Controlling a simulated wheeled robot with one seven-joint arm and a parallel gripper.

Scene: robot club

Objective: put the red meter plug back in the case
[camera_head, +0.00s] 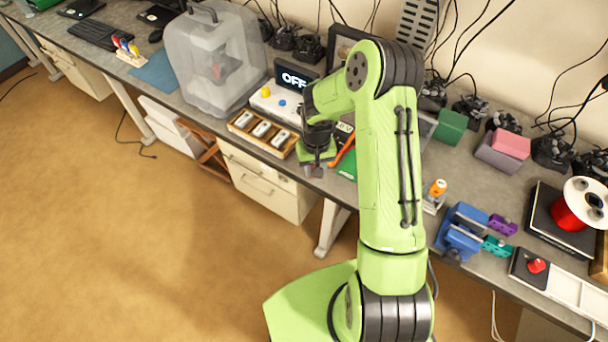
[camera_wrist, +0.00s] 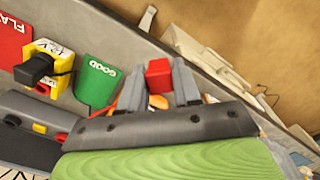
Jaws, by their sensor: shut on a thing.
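The red meter plug (camera_wrist: 158,75) shows as a small red block between the two grey fingers of my gripper (camera_wrist: 159,88) in the wrist view. My gripper is shut on it. In the head view my gripper (camera_head: 314,171) points down near the bench's front edge, right of the wooden battery tray; the plug is not clearly visible there. I cannot tell for sure which object is the case. A grey-framed panel (camera_head: 427,125), partly hidden behind my arm, stands toward the back of the bench.
The wooden tray (camera_head: 240,123) holds white batteries. Behind it stand a white device (camera_head: 272,104) and a display reading OFF (camera_head: 296,80). The wrist view shows a yellow 12 V block (camera_wrist: 45,62) between red FLAT (camera_wrist: 12,42) and green GOOD (camera_wrist: 96,84) mats. Blue vise (camera_head: 462,232) stands right.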

